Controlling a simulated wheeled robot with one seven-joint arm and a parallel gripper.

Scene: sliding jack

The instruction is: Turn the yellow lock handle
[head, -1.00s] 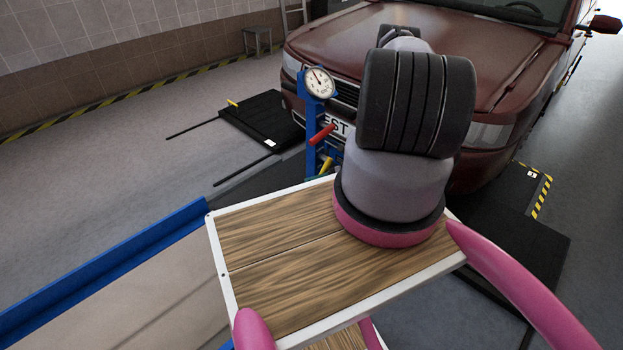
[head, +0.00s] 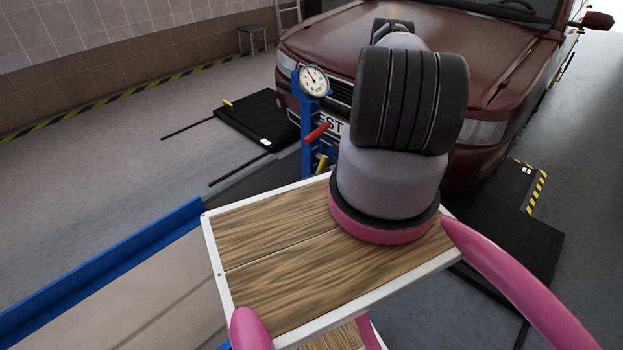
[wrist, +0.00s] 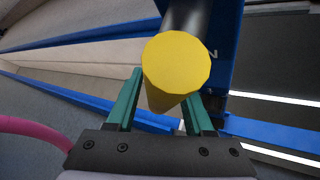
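The yellow lock handle (wrist: 176,72) shows large in the wrist view, a yellow cylinder seen end-on, on a dark shaft by a blue part. In the head view its yellow tip (head: 322,163) shows low on the blue jack (head: 307,130), below a red handle (head: 317,132). My gripper (wrist: 164,100) is open in the wrist view. Its two teal fingers stand on either side of the yellow handle, which overlaps the gap between them. I cannot tell whether the fingers touch it. In the head view my arm hides most of the gripper.
A round white gauge (head: 313,80) tops the jack. A dark red car (head: 400,50) stands close behind it. A blue rail (head: 110,270) runs along the left. Black floor plates (head: 250,122) lie beside the car. Grey floor (head: 90,160) at left is clear.

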